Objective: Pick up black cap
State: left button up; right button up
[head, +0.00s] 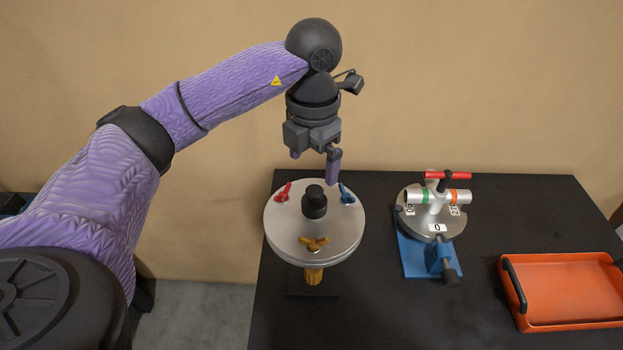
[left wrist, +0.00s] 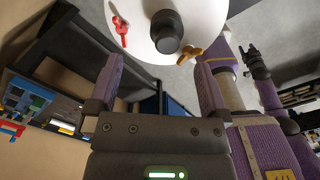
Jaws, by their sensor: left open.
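The black cap (head: 314,202) stands upright at the middle of a round silver plate (head: 285,228) on a pedestal. It also shows near the top of the left wrist view (left wrist: 166,32). My left gripper (head: 314,166) is open and empty, above and slightly behind the cap, with its fingers pointing down. In the left wrist view the cap lies beyond the gap between the two purple fingers (left wrist: 160,68), apart from them. My right arm appears at the right of the left wrist view, its dark gripper (left wrist: 252,58) small and unclear.
Red (head: 282,192), blue (head: 346,193) and brass (head: 314,243) wing-shaped pieces sit around the cap. A valve fixture (head: 436,208) with a red handle stands right on the black table (head: 490,225). An orange tray (head: 565,290) lies at far right. The wall is close behind.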

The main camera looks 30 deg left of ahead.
aim_at(314, 190)
pick_arm(q)
jog(key=f, duration=0.5)
jog(key=d+f, duration=0.1)
jog(key=f, duration=0.2)
jog(key=shift+s+p, duration=0.35)
jog(key=shift+a+r, duration=0.1)
jog(key=c, duration=1.2)
